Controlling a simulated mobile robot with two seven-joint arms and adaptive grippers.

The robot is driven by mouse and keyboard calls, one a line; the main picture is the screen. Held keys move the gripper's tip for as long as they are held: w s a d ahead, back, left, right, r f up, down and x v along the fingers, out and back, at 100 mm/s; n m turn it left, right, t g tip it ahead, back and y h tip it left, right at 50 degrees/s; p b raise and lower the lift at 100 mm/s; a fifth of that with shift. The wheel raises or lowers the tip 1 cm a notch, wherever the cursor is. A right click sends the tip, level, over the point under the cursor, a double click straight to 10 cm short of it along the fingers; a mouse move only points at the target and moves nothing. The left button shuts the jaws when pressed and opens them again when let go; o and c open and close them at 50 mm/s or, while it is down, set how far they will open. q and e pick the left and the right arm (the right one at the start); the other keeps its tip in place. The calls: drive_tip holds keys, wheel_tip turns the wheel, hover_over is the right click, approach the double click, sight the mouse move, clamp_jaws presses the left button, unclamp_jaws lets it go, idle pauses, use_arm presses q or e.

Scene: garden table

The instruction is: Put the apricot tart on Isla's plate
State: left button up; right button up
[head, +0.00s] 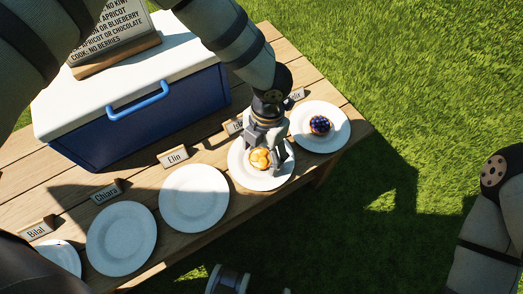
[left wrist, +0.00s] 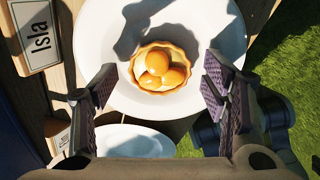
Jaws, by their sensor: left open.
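The apricot tart (left wrist: 160,68), a golden fluted crust with orange apricot halves, sits on a white round plate (left wrist: 105,30). The name card (left wrist: 38,37) beside that plate reads "Isla" in the left wrist view. In the head view the tart (head: 260,159) shows on Isla's plate (head: 243,176), partly covered by my gripper. My left gripper (head: 272,162) is open just above the plate. In the left wrist view its fingers (left wrist: 163,95) are spread wide to either side, clear of the tart. My right gripper's fingers are not visible.
A berry tart (head: 320,125) lies on the rightmost plate (head: 338,138). Empty plates stand to the left, by cards reading Clin (head: 172,157), Chiara (head: 107,192) and Bilal (head: 38,229). A blue cooler (head: 150,118) with a white lid and a sign (head: 112,35) stands behind them.

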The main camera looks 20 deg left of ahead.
sight(265, 152)
use_arm(q)
wheel_tip(265, 152, up, 12)
drive_tip(key=w+p, duration=0.1)
drive_tip(key=shift+w+d+f, duration=0.15)
drive_tip(key=shift+w+d, duration=0.05)
drive_tip(key=shift+d, duration=0.05)
